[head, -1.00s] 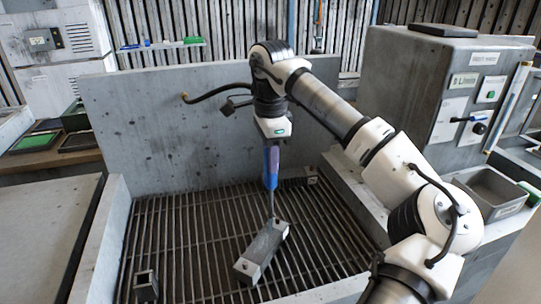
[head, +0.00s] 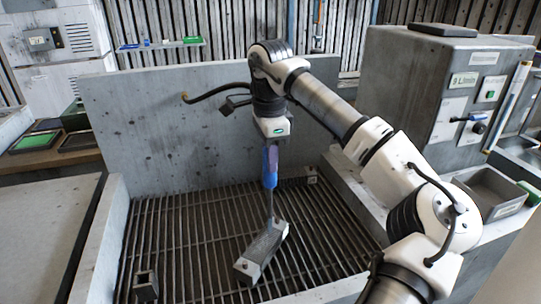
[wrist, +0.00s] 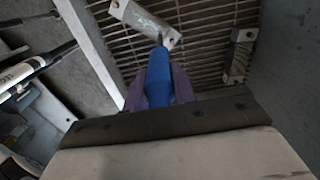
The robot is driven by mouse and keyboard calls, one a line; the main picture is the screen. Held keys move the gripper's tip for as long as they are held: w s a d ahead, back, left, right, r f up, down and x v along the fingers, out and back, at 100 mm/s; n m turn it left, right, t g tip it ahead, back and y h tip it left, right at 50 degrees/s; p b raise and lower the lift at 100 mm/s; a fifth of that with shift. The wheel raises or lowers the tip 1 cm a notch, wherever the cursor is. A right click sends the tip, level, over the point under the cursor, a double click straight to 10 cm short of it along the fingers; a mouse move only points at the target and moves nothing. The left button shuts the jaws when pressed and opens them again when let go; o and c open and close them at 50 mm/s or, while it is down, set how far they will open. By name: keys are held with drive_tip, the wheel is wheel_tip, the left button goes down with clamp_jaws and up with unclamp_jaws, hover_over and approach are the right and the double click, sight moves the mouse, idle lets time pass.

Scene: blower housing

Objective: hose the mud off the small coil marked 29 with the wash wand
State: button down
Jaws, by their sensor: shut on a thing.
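My gripper (head: 271,158) is shut on the blue handle of the wash wand (head: 270,178), which hangs nearly upright with its thin tube pointing down. The wand also shows in the wrist view (wrist: 158,78). Its tip is close over the upper end of a grey coil block (head: 262,252) lying slanted on the grate; I cannot tell whether they touch. A small dark block (head: 146,286) stands front left, and another (head: 311,176) at the back right. No number 29 is legible.
The slatted grate (head: 190,235) is bare between the blocks. A tall grey back wall (head: 170,130) and side walls enclose it. A control box (head: 463,82) reading 9 L/min and a grey tray (head: 495,190) stand right. A black hose (head: 212,92) sticks out behind my arm.

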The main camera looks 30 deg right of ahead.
drive_tip(key=w+a+r+p, duration=0.2)
drive_tip(key=w+a, duration=0.1)
drive_tip(key=w, duration=0.1)
drive_tip(key=shift+w+a+p, duration=0.15)
drive_tip(key=shift+a+p, duration=0.25)
idle(0.4)
